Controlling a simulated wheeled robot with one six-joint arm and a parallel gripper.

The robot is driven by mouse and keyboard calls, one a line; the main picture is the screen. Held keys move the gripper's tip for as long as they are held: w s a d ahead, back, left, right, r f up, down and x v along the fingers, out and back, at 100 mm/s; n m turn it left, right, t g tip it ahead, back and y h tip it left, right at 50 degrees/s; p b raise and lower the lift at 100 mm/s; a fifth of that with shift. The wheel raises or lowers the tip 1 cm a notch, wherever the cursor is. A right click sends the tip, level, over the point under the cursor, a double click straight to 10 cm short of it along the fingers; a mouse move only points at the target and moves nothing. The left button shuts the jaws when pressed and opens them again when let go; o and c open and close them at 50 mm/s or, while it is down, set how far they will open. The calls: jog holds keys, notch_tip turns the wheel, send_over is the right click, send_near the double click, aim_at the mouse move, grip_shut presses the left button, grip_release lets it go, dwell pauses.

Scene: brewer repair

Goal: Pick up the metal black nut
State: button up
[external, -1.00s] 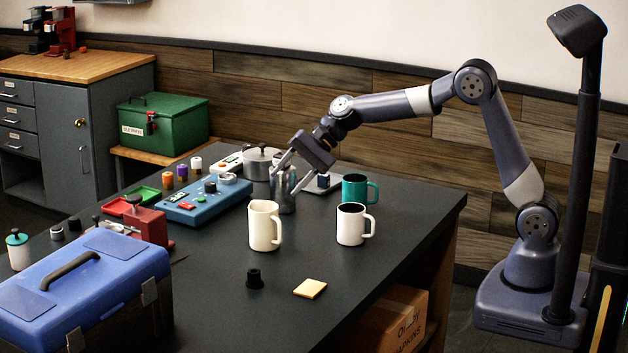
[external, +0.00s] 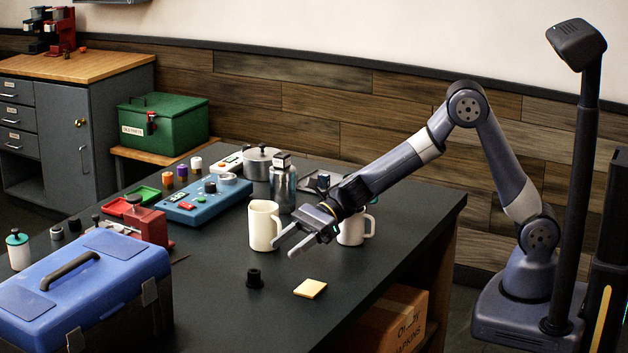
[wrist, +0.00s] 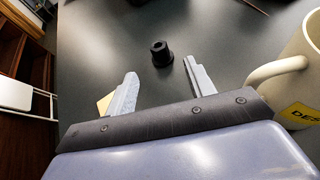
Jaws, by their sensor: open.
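A small black nut (external: 255,279), a short cylinder with a wider base, stands alone on the dark table near the front. In the wrist view the black nut (wrist: 161,54) lies just beyond the gap between my fingertips. My gripper (external: 283,252) is open and empty, above the table and to the upper right of the nut, apart from it. Its two grey fingers also show in the wrist view (wrist: 160,70).
A cream mug (external: 263,227) stands close beside my gripper, and another white mug (external: 352,230) is partly behind my wrist. A yellow pad (external: 310,289) lies right of the nut. A blue toolbox (external: 85,280) stands at the left. The table around the nut is clear.

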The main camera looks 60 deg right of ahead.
aim_at(259, 271)
jog(key=shift+a+f, duration=0.1)
jog(key=shift+f, duration=0.35)
jog(key=x, duration=0.5)
jog(key=shift+p, duration=0.4)
jog(key=shift+p+x, duration=0.85)
jog(key=shift+x, duration=1.95)
jog(key=shift+a+r, duration=0.1)
jog(key=shift+r, duration=0.1)
jog(key=c, duration=1.1)
